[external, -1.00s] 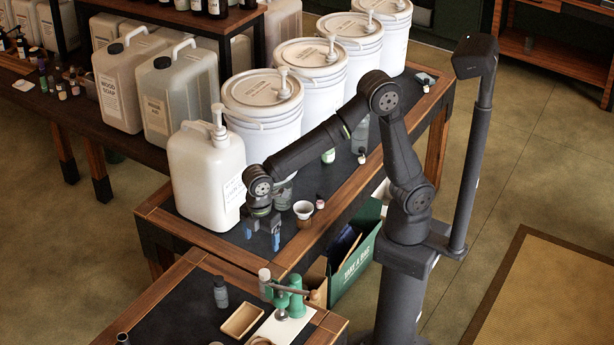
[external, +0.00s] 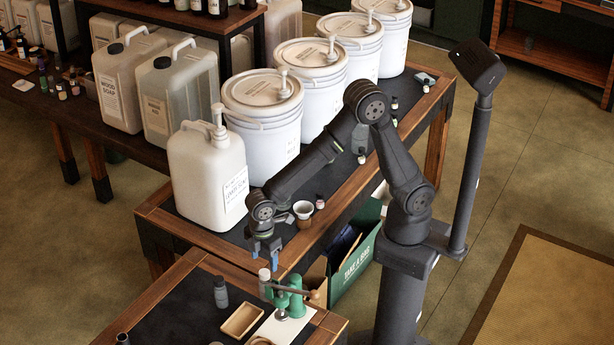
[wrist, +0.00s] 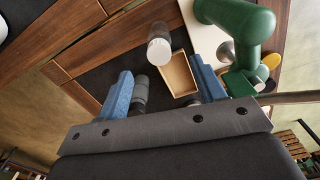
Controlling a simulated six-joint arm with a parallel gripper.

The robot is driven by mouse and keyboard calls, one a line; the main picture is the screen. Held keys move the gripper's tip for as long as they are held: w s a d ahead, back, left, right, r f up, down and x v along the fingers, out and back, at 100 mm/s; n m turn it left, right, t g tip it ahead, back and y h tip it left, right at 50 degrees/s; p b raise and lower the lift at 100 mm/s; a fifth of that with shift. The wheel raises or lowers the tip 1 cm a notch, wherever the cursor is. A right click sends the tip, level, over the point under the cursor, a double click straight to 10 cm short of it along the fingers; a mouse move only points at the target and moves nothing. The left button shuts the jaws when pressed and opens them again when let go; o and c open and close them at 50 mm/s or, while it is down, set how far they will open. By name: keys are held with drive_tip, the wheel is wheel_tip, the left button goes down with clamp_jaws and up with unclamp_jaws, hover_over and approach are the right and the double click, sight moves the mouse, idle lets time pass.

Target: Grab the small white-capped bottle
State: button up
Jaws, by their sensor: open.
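A small bottle with a white cap (external: 264,274) stands upright on the lower front table, just left of a green press. In the wrist view the white-capped bottle (wrist: 160,46) lies beyond and between my fingertips. My gripper (external: 265,262) is open and empty, pointing down just above the cap in the external view. Its two blue fingers (wrist: 160,68) show in the wrist view, apart from the bottle.
The green press (external: 291,298) is close on the right. A shallow wooden tray (external: 241,320) and a dark bottle (external: 220,291) stand nearby on the front table. A large white jug (external: 207,178) and several white buckets (external: 262,115) stand on the table behind.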

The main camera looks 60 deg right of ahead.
sight(265, 280)
wheel_tip(265, 280, down, 10)
drive_tip(key=shift+w+r, duration=0.1)
drive_tip(key=c, duration=1.1)
